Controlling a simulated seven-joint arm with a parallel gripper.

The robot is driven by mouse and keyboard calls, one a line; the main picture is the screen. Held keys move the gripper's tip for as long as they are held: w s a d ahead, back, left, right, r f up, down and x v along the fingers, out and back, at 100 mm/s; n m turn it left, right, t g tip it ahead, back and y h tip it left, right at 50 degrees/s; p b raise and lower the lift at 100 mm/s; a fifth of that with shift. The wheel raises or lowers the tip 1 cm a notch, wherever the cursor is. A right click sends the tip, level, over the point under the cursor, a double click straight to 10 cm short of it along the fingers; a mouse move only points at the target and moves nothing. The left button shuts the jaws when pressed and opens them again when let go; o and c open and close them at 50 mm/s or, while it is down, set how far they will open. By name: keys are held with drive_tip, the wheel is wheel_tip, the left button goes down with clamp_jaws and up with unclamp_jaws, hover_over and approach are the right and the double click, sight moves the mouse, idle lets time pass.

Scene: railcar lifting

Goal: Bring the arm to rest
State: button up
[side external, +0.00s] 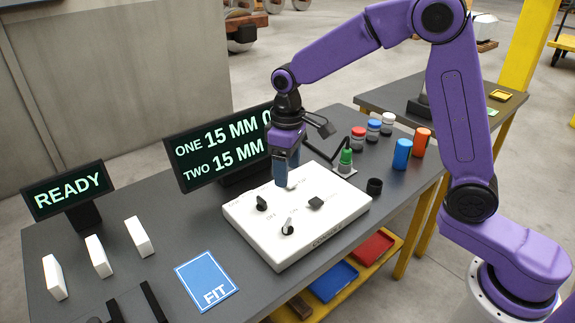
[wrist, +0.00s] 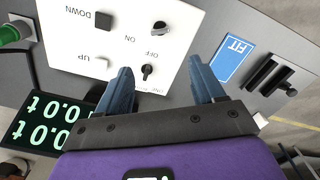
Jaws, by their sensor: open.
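My gripper (side external: 286,170) points down above the back part of a white control box (side external: 328,212) on the dark table. In the wrist view its two blue fingers (wrist: 163,90) are apart with nothing between them. The box (wrist: 188,22) carries a dark DOWN button (wrist: 103,20), a pale UP button (wrist: 99,64) and knobs, one marked ON and OFF (wrist: 148,71). In the side view I cannot tell whether the fingertips touch the box. The purple arm is bent over the table.
A display (side external: 190,163) reading "ONE 15 MM" and "TWO 15 MM" stands close behind my gripper. A READY sign (side external: 68,191), white blocks (side external: 98,257) and a blue FIT card (side external: 207,280) are on the left. A green-topped part (side external: 345,160) and coloured cylinders (side external: 402,154) stand on the right.

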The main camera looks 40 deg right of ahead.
idle(0.3)
drive_tip(key=s+d+r+n, duration=0.1)
drive_tip(key=s+d+n, duration=0.2)
drive_tip(key=s, duration=1.2)
drive_tip(key=s+d+r+n, duration=0.1)
drive_tip(key=s+d+n, duration=0.2)
drive_tip(key=s, duration=1.2)
drive_tip(key=shift+d+n, duration=0.4)
drive_tip(key=shift+d, duration=0.7)
